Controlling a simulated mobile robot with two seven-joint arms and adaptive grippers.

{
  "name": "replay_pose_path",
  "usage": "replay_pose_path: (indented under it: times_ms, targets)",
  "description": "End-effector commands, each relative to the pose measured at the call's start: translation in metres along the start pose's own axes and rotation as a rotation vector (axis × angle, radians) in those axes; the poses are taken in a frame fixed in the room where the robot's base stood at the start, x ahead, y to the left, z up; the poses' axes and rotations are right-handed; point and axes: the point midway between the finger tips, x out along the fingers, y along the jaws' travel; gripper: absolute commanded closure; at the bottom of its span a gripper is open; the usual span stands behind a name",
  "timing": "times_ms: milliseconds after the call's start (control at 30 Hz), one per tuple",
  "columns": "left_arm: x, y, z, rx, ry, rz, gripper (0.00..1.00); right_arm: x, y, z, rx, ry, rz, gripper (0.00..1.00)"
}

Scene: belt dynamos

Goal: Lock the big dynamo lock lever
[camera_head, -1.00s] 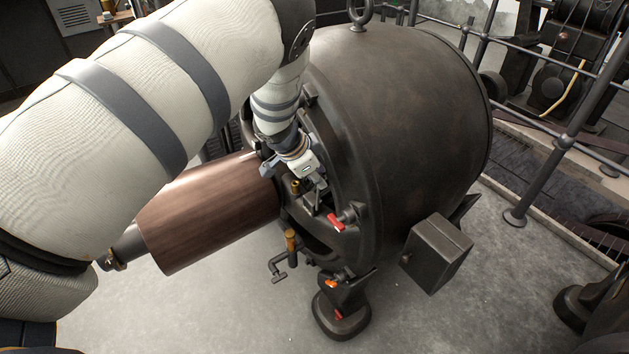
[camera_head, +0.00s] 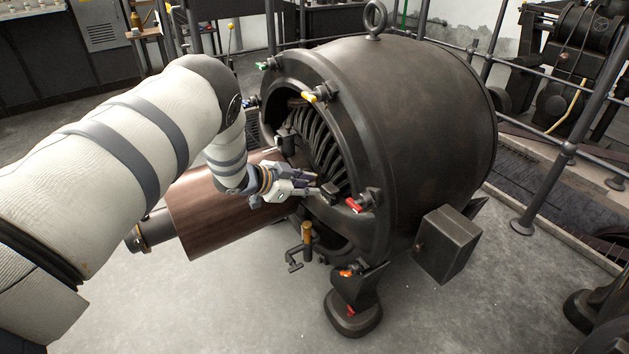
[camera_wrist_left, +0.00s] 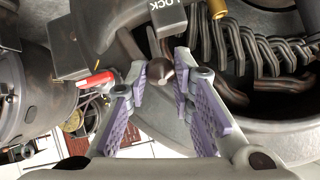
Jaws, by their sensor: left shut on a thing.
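The big dynamo is a dark metal drum (camera_head: 425,110) with an open front showing its windings. My left gripper (camera_head: 318,186) is at its front, just left of a red-tipped lever (camera_head: 355,206). In the left wrist view, my left gripper's purple-padded fingers (camera_wrist_left: 170,72) are closed around a dark rounded piece (camera_wrist_left: 160,70), which looks like the lock lever's end. A dark block marked LOCK (camera_wrist_left: 168,18) is just above the fingers in that view. In the head view, a small dark block (camera_head: 332,190) is at the fingertips. My right gripper is not in view.
A copper-brown cylinder (camera_head: 210,215) sticks out left, under my arm. Yellow (camera_head: 310,97) and green (camera_head: 263,66) tipped levers are on the drum's rim. A brass-handled crank (camera_head: 307,234) is below. A metal box (camera_head: 447,245) is at the right, with railings behind.

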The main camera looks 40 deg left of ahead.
Motion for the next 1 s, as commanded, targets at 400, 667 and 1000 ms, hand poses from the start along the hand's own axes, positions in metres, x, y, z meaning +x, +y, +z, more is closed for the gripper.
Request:
replay_pose_path:
  times_ms: [400, 667, 1000]
  targets:
    - [-0.001, 0.008, 0.023, -0.001, -0.024, 0.008, 1.00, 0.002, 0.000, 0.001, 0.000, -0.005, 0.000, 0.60]
    - [-0.001, 0.009, 0.026, -0.001, -0.026, 0.010, 1.00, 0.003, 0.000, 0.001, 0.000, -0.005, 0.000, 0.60]
    - [0.000, 0.009, 0.024, -0.001, -0.022, 0.010, 0.58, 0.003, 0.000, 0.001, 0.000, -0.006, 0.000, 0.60]
